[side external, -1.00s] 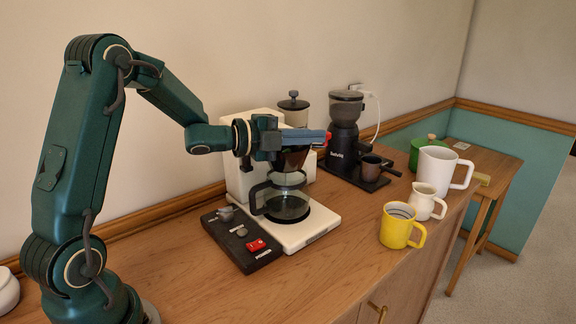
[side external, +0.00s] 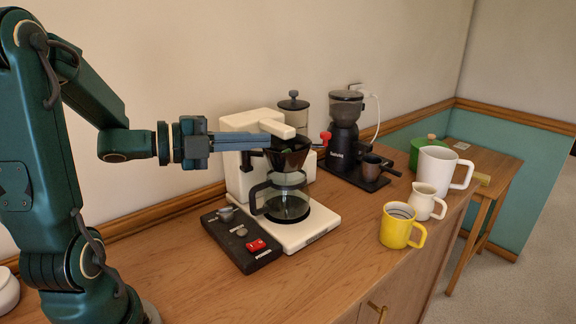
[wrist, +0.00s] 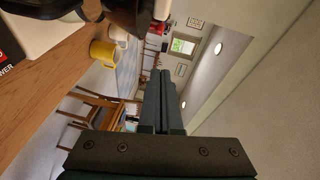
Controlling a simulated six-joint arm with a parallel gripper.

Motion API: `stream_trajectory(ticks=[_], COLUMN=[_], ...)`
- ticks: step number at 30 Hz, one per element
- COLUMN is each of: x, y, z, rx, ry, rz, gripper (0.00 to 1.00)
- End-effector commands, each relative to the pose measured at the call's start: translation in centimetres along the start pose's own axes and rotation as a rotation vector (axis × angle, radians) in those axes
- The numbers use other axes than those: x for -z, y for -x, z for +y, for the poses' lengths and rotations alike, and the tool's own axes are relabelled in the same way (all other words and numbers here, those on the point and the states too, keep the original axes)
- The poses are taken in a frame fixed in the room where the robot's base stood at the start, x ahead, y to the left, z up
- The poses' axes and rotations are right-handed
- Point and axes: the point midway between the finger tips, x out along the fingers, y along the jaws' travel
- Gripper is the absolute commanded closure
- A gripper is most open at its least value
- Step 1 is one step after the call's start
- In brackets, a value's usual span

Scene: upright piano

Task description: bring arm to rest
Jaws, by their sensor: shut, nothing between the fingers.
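My gripper (side external: 266,141) is shut and empty, held level in the air left of the white coffee maker (side external: 240,178). Its fingers point right, and their tips overlap the coffee maker's upper part in the side view; I cannot tell whether they touch it. In the wrist view my gripper (wrist: 161,74) shows as two dark fingers pressed together, pointing out into the room. My arm stands at the left, bent at the elbow.
The glass carafe (side external: 287,206) sits below the dark filter cone (side external: 287,156). A black switch box (side external: 241,240) lies in front. The black grinder (side external: 345,130), yellow mug (side external: 397,226), cream jug (side external: 424,203) and white mug (side external: 434,167) stand right. The counter (side external: 190,282) front left is clear.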

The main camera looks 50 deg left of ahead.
Motion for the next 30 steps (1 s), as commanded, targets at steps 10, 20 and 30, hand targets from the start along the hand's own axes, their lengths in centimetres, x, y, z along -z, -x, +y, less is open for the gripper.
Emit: stream_trajectory(ticks=[10, 20, 30], x=[6.6, 6.4, 7.8], y=[-2.1, -1.9, 3.5], z=[-3.6, -6.9, 1.2], rx=[0.068, 0.128, -0.119], ry=[-0.112, 0.280, 1.026], rz=[0.103, -0.247, -0.597], gripper=[1.00, 1.00, 1.00])
